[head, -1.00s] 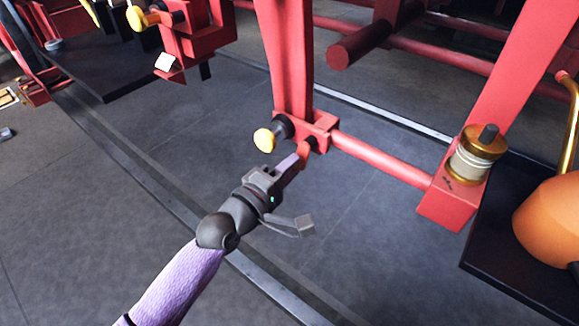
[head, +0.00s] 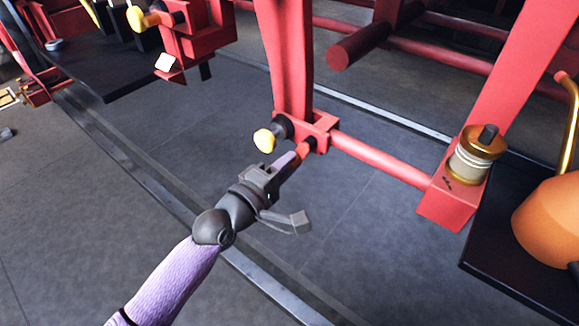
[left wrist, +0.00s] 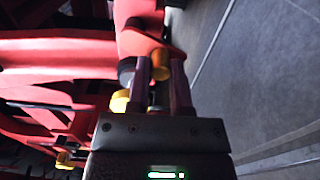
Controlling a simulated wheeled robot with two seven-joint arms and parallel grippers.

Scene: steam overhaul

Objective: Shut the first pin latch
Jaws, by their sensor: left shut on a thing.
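A pin latch with a yellow knob (head: 264,140) and a dark collar (head: 283,126) sits on a red bracket (head: 322,124) at the foot of a red upright. My left gripper (head: 297,158) reaches the bracket from the lower left, just right of the yellow knob. In the left wrist view, its two fingers (left wrist: 160,75) are on either side of an orange-gold end piece (left wrist: 160,62), shut on it. The yellow knob (left wrist: 120,100) shows outside the fingers, on the left. The exact contact is partly hidden by the fingers. My right gripper is not in view.
A red bar (head: 385,161) runs right from the bracket to a red block with a brass-and-cream fitting (head: 477,158). An orange rounded vessel (head: 550,222) stands on a dark plate at right. Another yellow knob (head: 137,19) is at upper left. Grey floor is clear around the arm.

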